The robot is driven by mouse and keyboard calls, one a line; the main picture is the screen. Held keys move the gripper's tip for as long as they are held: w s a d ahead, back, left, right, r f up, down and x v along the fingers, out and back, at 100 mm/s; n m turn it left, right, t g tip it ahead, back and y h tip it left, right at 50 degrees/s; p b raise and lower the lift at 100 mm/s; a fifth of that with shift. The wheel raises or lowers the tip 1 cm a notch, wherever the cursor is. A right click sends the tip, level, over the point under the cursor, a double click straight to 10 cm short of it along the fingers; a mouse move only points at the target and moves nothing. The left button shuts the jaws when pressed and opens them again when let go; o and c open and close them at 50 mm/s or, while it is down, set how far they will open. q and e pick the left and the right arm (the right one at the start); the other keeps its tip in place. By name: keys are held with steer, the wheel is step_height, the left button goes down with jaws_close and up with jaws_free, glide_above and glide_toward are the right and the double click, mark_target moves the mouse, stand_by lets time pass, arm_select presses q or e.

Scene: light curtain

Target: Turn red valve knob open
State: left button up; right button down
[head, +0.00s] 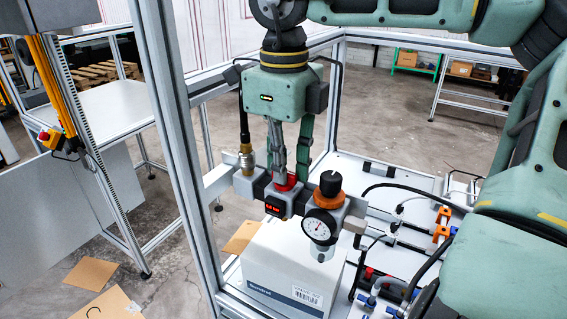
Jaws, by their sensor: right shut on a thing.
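The red valve knob (289,185) sits on top of a small grey valve block with a red digital display (273,209), in the head view's middle. My right gripper (288,168) comes down from above, pointing downward, and is shut on the red knob. Its fingers hide part of the knob, so I cannot tell its turn angle. Just right of it is a round pressure gauge (319,226) under a black and orange knob (330,186). To the left, a brass fitting (246,158) with a black hose joins the same row. My left gripper is not in view.
A white box (290,271) with a barcode label is below the valve row. An aluminium frame post (180,150) rises close on the left. Hoses and orange-handled fittings (441,233) crowd the white panel on the right. A yellow post (55,95) stands far left.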

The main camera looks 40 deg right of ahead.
stand_by(0.3)
steer(key=c, duration=1.8)
jaws_free()
steer(key=shift+r, duration=0.1)
step_height(320, 180, up, 12)
steer(key=shift+f, duration=0.1)
